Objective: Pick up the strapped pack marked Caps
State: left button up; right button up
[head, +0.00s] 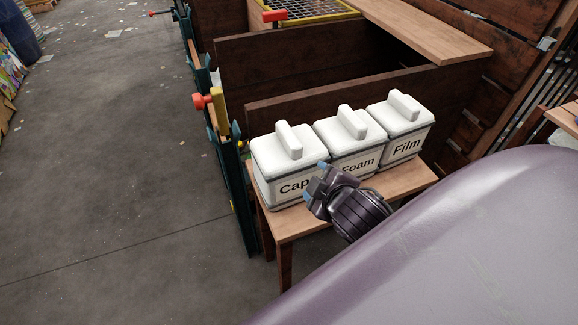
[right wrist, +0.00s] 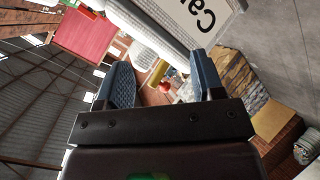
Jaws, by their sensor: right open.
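The pack marked Caps (head: 272,157) is a white box with a dark rim and a raised white handle on its lid. It stands upright at the left end of a small wooden bench (head: 284,224). My right gripper (head: 314,181) is open and empty at the front of the Caps pack, covering the end of its label. In the right wrist view the open fingers (right wrist: 162,62) point past the Caps pack (right wrist: 207,14), whose label shows in part at the top. I cannot tell whether they touch. My left gripper is not in view.
Similar packs marked Foam (head: 350,132) and Film (head: 400,121) stand close together to the right of Caps. Dark wooden boards (head: 345,90) rise behind the bench. A teal post (head: 240,190) stands at its left.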

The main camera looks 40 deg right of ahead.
jog(key=w+a+r+n+t+y, duration=0.4)
jog(key=r+n+t, duration=0.1)
jog(key=r+n, duration=0.35)
jog(key=w+a+r+n+t+y, duration=0.4)
jog(key=r+n, duration=0.4)
jog(key=n, duration=0.1)
jog(key=a+r+n+g+y, duration=0.25)
jog(key=a+n+y, duration=0.25)
jog(key=n+y, duration=0.45)
jog(key=n+g+h, duration=1.5)
jog(key=n, duration=2)
send_near(289, 133)
jog(key=shift+s+a+f+t, duration=0.1)
jog(key=shift+a+f+t, duration=0.15)
jog(key=shift+a, duration=0.15)
jog(key=shift+d, duration=0.3)
jog(key=x, duration=0.5)
jog(key=shift+x, duration=2.75)
